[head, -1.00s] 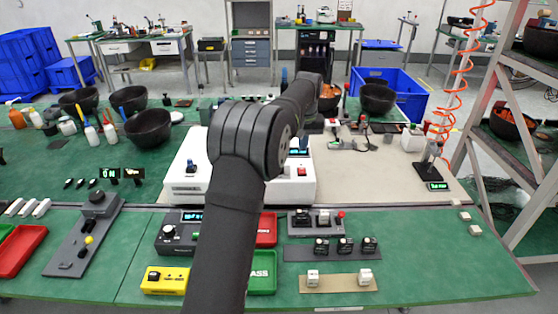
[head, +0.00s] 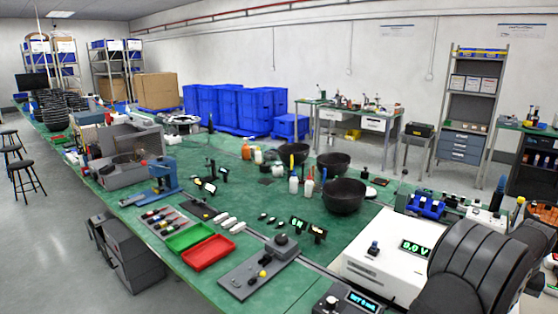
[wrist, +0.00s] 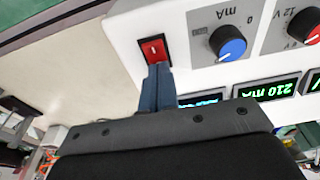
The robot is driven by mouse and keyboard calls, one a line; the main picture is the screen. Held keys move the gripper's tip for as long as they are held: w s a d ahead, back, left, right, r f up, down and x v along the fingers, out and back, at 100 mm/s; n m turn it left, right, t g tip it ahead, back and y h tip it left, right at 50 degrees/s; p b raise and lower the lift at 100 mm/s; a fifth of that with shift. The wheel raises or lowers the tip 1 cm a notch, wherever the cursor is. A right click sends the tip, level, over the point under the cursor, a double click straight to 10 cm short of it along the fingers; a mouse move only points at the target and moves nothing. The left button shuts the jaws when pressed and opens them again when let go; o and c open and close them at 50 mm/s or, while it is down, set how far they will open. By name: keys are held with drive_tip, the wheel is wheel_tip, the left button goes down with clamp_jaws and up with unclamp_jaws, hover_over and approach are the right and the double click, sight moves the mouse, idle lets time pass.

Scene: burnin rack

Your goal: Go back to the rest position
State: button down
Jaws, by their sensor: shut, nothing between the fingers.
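In the wrist view my gripper (wrist: 157,68) is shut and empty, its dark blue-grey fingers together. The fingertips are just below a red rocker switch (wrist: 154,49) on a white instrument (wrist: 185,60); I cannot tell if they touch it. Blue (wrist: 228,43) and red (wrist: 303,26) knobs are to the right, above a green display (wrist: 266,90) that reads about 210 mA upside down. In the head view my black arm fills the lower right corner, and my gripper does not show there. The white instrument (head: 385,262) is partly hidden behind my arm.
Green (head: 188,237) and red (head: 208,253) trays and a grey control panel (head: 258,270) are at the bench front. Black bowls (head: 343,195) and bottles (head: 308,188) stand farther back. Blue crates (head: 235,108) are by the wall. Bench space between them is partly clear.

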wheel_tip(320, 180, up, 6)
drive_tip(key=shift+r, duration=0.25)
wheel_tip(320, 180, down, 7)
drive_tip(key=shift+f, duration=0.1)
wheel_tip(320, 180, up, 10)
drive_tip(key=f, duration=0.1)
drive_tip(key=a+r+n+g+h, duration=0.1)
drive_tip(key=a+r+n+h, duration=0.3)
drive_tip(key=a+r+n, duration=0.4)
drive_tip(key=a+r, duration=0.3)
drive_tip(key=a, duration=0.1)
drive_tip(key=shift+r, duration=0.25)
